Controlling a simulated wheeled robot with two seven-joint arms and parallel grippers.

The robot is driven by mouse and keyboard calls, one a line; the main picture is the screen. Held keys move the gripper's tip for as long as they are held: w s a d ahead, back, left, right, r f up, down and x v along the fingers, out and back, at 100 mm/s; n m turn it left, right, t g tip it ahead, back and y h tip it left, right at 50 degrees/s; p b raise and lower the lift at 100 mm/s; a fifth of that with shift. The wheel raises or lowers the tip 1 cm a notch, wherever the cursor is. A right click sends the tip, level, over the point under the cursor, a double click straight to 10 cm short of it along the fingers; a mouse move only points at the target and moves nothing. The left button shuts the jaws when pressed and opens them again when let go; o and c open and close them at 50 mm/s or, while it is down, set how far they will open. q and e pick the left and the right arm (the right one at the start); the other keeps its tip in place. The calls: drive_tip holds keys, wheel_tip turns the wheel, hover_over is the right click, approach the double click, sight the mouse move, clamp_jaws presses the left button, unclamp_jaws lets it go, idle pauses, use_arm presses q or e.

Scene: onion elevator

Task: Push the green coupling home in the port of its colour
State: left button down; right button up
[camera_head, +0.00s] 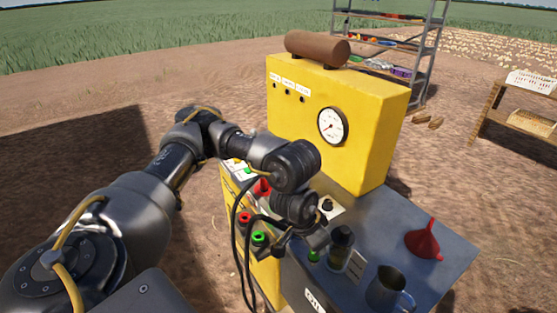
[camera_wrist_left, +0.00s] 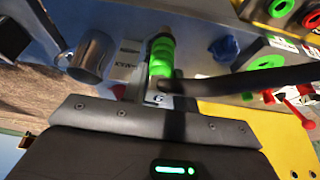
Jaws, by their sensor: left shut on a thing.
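The green coupling (camera_wrist_left: 161,56) is ribbed and sits between the fingers of my left gripper (camera_wrist_left: 160,88), which is shut on it. In the head view the green coupling (camera_head: 313,256) shows as a small green spot by my left gripper (camera_head: 301,246), above the grey bench top. The green-ringed port (camera_head: 259,239) is on the panel to the left of the gripper, apart from the coupling. The green port also shows at the top right of the wrist view (camera_wrist_left: 311,19). My arm and the black hoses hide part of the panel. My right gripper is out of view.
The red-ringed port (camera_head: 245,218) is beside the green one. Black hoses (camera_head: 235,225) hang in front of the panel. A dark jar (camera_head: 341,242), a metal mug (camera_head: 388,292) and a red funnel (camera_head: 424,241) stand on the bench. A yellow cabinet (camera_head: 370,140) rises behind.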

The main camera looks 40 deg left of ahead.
use_arm(q)
drive_tip(key=w+a+r+n+y+p, duration=0.1)
drive_tip(key=w+a+r+n+p, duration=0.2)
drive_tip(key=w+p, duration=0.25)
drive_tip(key=w+a+n+p, duration=0.2)
drive_tip(key=w+a, duration=0.2)
drive_tip(key=a, duration=0.6)
drive_tip(key=w+a+n+y+p, duration=0.1)
drive_tip(key=w+a, duration=0.3)
drive_tip(key=a, duration=0.6)
drive_tip(key=shift+w+a+f+n+y+p, duration=0.25)
drive_tip(key=shift+w+f+n+y+p, duration=0.1)
drive_tip(key=shift+f+n+p, duration=0.15)
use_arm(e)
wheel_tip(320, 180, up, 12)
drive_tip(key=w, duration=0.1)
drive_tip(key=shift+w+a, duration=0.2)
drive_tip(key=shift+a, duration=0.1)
use_arm(q)
wheel_tip(320, 180, down, 6)
drive_tip(key=b, duration=0.6)
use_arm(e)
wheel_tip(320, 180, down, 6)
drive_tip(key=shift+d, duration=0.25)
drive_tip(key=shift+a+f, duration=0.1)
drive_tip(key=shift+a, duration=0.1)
